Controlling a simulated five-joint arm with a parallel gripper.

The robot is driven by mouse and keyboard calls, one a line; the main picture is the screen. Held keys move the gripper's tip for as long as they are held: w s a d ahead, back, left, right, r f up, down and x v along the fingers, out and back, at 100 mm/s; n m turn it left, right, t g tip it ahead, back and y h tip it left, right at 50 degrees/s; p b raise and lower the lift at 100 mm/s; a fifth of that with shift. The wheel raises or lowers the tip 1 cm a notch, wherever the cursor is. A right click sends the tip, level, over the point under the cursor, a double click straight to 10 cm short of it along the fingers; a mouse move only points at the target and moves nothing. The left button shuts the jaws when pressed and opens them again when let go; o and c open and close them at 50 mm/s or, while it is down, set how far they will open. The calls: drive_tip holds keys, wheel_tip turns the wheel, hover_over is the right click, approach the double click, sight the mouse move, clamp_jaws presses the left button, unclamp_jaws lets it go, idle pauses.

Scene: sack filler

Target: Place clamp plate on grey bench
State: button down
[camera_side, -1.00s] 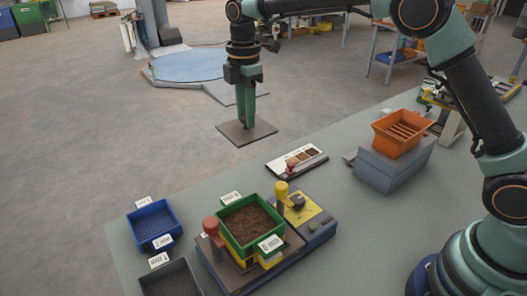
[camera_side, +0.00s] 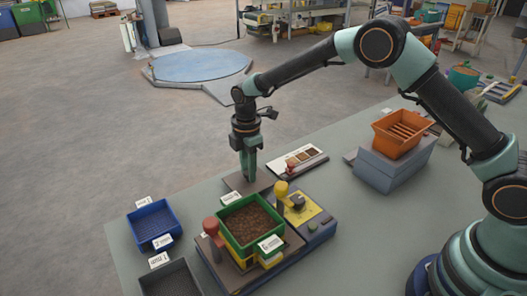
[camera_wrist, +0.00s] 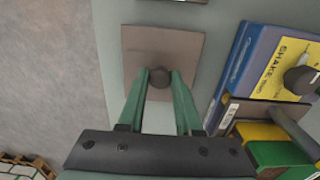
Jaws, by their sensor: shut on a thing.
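The clamp plate (camera_wrist: 180,50) is a flat brown-grey square with a dark round knob at its middle. In the side view the plate (camera_side: 236,183) is low at the bench's far edge, behind the green box. My gripper (camera_side: 248,176) points down above it, and in the wrist view my gripper (camera_wrist: 160,80) is shut on the knob. The grey bench (camera_side: 345,215) lies under the plate in the wrist view. I cannot tell whether the plate touches the bench. The green box partly hides the plate in the side view.
A sample card (camera_side: 298,161) lies to the right. Blue (camera_side: 152,222) and dark (camera_side: 172,280) trays are at left. An orange crate (camera_side: 400,133) stands on a grey block.

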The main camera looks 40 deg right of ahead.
drive_tip(key=shift+f, duration=0.4)
drive_tip(key=shift+f, duration=0.1)
drive_tip(key=c, duration=0.6)
unclamp_jaws()
